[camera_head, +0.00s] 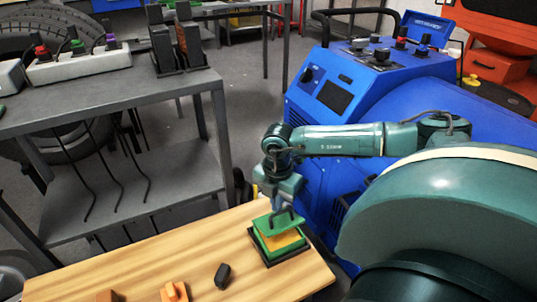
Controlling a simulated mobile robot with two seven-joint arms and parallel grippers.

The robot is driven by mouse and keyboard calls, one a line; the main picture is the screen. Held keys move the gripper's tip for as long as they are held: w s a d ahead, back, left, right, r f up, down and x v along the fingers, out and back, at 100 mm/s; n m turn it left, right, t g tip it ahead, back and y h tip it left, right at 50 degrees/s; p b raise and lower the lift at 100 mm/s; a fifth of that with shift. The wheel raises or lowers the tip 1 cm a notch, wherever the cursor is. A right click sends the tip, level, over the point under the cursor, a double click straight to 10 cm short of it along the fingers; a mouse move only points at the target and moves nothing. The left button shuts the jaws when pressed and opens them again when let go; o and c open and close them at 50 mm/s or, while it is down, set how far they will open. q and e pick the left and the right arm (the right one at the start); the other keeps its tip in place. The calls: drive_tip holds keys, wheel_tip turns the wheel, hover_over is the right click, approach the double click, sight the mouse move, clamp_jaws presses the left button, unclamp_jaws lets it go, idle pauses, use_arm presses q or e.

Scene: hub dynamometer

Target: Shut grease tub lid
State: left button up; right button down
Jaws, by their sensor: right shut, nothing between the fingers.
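The grease tub (293,250) is a square green box on a dark base at the right end of the wooden table. Yellow-orange grease (283,240) shows inside its opening. The green lid (266,224) is raised and tilted over the back of the tub, with a dark handle on it. My right gripper (281,207) is shut and empty, pointing down at the lid; whether it touches the lid I cannot tell. It hides part of the lid and handle. My left gripper is not in view.
A small black object (222,276) and an orange block (174,292) lie on the wooden table (130,262). A grey metal bench (110,95) stands behind at left. A blue machine (350,90) stands close behind my right arm. The table's middle is mostly clear.

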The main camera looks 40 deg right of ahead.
drive_tip(key=shift+s+a+f, duration=0.2)
drive_tip(key=shift+s+f, duration=0.2)
drive_tip(key=shift+s, duration=0.2)
drive_tip(key=shift+s+a+f, duration=0.2)
drive_tip(key=shift+s+f, duration=0.15)
drive_tip(key=shift+s, duration=0.2)
drive_tip(key=shift+s+a+f+b, duration=0.25)
drive_tip(key=shift+s+f+b, duration=0.3)
drive_tip(key=shift+s+f, duration=0.2)
drive_tip(key=shift+r+p, duration=2.85)
drive_tip(key=shift+r, duration=0.7)
drive_tip(key=shift+w, duration=0.1)
